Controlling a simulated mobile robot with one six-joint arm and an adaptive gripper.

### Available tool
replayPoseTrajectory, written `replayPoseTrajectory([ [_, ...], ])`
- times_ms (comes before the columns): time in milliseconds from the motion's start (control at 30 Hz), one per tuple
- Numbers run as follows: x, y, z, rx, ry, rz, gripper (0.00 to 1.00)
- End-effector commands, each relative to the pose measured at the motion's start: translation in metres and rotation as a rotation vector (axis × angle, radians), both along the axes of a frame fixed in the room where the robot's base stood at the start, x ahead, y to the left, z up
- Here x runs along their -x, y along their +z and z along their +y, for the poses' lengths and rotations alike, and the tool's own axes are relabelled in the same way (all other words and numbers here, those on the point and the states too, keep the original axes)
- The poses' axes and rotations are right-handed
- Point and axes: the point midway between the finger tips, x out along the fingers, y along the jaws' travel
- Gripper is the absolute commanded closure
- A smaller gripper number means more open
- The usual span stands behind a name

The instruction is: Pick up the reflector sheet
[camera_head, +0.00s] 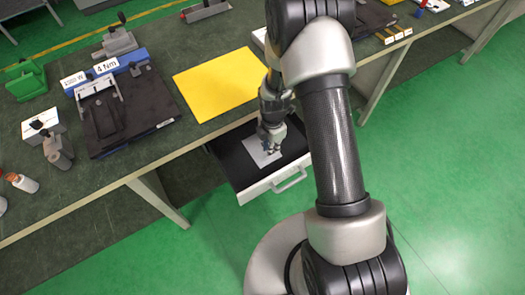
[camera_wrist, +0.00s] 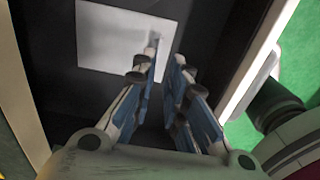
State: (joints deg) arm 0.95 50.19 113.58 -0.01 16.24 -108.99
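A light grey rectangular sheet, likely the reflector sheet (camera_head: 257,154), lies flat in the open drawer (camera_head: 228,161) under the bench. It also shows in the wrist view (camera_wrist: 112,38) at the upper left on the dark drawer floor. My gripper (camera_head: 270,146) reaches down into the drawer over the sheet's right part. My fingers hide part of the sheet.
The drawer's white front (camera_head: 262,188) with its handle and its side walls stand close around my gripper. A yellow sheet (camera_head: 220,82) lies on the bench above. A dark board (camera_head: 125,112) and a blue box labelled 4 Nm (camera_head: 119,66) are to the left.

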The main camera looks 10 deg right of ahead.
Motion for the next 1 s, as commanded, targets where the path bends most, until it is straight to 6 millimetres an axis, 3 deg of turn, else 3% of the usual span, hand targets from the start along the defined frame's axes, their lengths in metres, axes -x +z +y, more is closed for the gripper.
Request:
replayPoseTrajectory([
  [267,0.000,-0.017,0.002,0.000,0.000,0.000,0.87],
  [600,0.000,-0.063,0.008,-0.001,-0.001,0.001,0.87],
  [833,-0.001,-0.063,0.008,0.000,-0.001,0.000,0.87],
  [1000,-0.001,-0.062,0.008,0.000,-0.001,0.000,0.98],
])
